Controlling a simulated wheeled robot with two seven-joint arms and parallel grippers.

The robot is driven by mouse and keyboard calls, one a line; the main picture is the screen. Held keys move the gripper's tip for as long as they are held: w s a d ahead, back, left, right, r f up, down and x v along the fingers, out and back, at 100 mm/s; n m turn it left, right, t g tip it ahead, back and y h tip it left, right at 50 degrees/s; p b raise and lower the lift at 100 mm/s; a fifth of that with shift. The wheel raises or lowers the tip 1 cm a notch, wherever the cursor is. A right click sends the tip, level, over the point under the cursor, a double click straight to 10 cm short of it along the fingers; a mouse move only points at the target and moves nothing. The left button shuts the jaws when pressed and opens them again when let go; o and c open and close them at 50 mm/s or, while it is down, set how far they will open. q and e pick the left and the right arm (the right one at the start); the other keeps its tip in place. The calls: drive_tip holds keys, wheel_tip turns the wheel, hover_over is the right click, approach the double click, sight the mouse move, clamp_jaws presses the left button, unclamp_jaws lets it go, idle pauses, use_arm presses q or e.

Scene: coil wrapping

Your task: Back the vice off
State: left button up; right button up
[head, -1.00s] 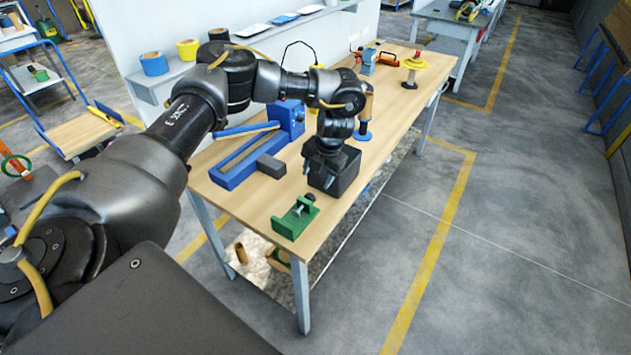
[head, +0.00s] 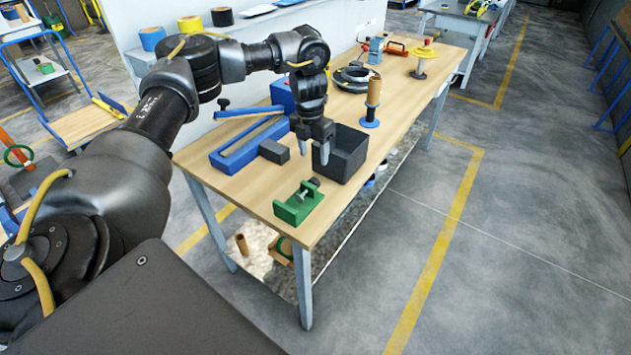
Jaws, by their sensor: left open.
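A small green vice (head: 298,206) with a dark screw and handle sits at the near end of the wooden workbench (head: 262,197). My left gripper (head: 312,158) points down, open and empty, above the bench just beyond the vice and apart from it. It hangs at the left side of a black open box (head: 347,158). How far the vice's jaws stand apart is too small to tell. My right gripper is not in view.
A blue lever tool (head: 236,155) and a dark grey block (head: 273,151) lie left of the gripper. A brown roll on a blue-based spindle (head: 373,100) and a black coil (head: 350,80) stand beyond the box. Bare wood lies left of the vice.

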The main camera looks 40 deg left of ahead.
sight(316, 179)
use_arm(q)
drive_tip(key=f, duration=1)
drive_tip(key=shift+d+b, duration=0.25)
drive_tip(key=shift+b, duration=0.15)
drive_tip(key=shift+c, duration=0.4)
drive_tip(key=c, duration=0.9)
drive_tip(key=p, duration=0.1)
drive_tip(key=y+p, duration=0.1)
drive_tip(key=p, duration=0.1)
drive_tip(key=shift+s+d+r+y, duration=0.1)
drive_tip(key=shift+d+r+y, duration=0.15)
drive_tip(key=shift+r+y, duration=0.05)
drive_tip(key=shift+f+y+p, duration=0.25)
drive_tip(key=shift+y+p, duration=0.3)
drive_tip(key=shift+y, duration=0.05)
drive_tip(key=shift+f, duration=0.15)
drive_tip(key=o, duration=1)
